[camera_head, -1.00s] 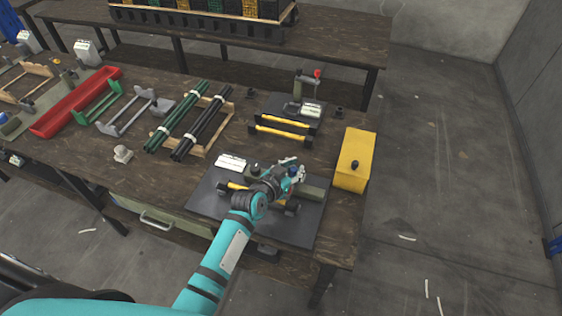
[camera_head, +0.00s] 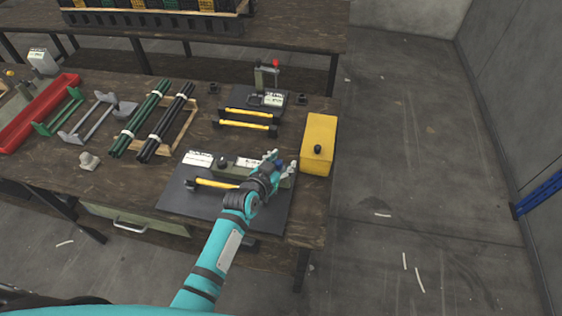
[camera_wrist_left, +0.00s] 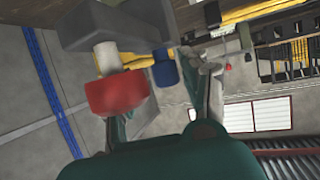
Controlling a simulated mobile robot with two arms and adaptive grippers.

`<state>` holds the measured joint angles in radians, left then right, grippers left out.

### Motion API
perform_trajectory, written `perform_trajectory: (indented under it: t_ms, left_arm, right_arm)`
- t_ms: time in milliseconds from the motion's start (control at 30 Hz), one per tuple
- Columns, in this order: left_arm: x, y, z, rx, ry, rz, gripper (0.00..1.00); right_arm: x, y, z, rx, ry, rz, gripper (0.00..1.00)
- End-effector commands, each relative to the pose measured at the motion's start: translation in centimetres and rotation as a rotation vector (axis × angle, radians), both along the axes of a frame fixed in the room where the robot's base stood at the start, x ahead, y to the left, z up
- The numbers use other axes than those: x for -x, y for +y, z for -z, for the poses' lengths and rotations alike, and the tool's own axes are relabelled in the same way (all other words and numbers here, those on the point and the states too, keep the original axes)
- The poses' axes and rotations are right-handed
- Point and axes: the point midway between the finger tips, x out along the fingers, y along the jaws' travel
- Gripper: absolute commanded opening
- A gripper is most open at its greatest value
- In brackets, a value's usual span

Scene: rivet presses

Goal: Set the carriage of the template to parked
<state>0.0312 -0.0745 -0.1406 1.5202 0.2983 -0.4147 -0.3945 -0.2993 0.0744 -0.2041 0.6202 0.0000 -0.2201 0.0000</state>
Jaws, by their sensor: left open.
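The template is a dark plate (camera_head: 180,200) at the front right of the table. It carries a grey-green block (camera_head: 232,171), a yellow bar with dark ends (camera_head: 214,184) and a white card (camera_head: 198,158). My left gripper (camera_head: 277,164) is over the block's right part, fingers spread. A blue knob (camera_head: 281,163) shows at its fingers. In the left wrist view the open fingers of my left gripper (camera_wrist_left: 165,105) frame a blue knob (camera_wrist_left: 165,68), with a red knob (camera_wrist_left: 115,94) on a white stem closer. I cannot tell whether the fingers touch either. My right gripper is out of view.
A yellow box (camera_head: 320,140) stands just right of the plate. Behind lie two yellow bars (camera_head: 246,119) and a red-knobbed press (camera_head: 268,75). Green and black rods (camera_head: 152,120) and a red tray (camera_head: 38,112) are left. Open floor lies right of the table.

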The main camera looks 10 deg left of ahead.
Motion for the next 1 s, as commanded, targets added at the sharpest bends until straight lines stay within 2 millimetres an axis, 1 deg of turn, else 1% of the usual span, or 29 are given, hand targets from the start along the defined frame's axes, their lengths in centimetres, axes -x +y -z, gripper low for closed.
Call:
perform_trajectory:
  t_ms: [133,267,367,600,700,833,1000]
  left_arm:
    - [0.0,0.2,-0.1,-0.003,-0.002,-0.002,0.45]
    - [0.9,0.5,-0.4,-0.004,-0.003,-0.002,0.45]
    - [2.4,0.9,-1.0,-0.005,-0.001,-0.001,0.45]
    - [7.1,2.2,-3.0,-0.004,0.000,0.001,0.45]
    - [8.6,2.7,-3.7,-0.003,-0.001,0.000,0.45]
    - [10.0,3.1,-4.3,-0.003,-0.001,0.001,0.45]
    - [10.7,3.3,-4.6,-0.001,0.001,0.000,0.45]
  right_arm:
    - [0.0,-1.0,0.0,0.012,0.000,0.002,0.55]
    - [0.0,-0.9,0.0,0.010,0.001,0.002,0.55]
    - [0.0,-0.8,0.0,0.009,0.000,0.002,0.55]
    - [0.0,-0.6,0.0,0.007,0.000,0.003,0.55]
    - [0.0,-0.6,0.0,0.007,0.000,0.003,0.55]
    - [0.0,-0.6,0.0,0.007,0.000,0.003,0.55]
    - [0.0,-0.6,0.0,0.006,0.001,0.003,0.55]
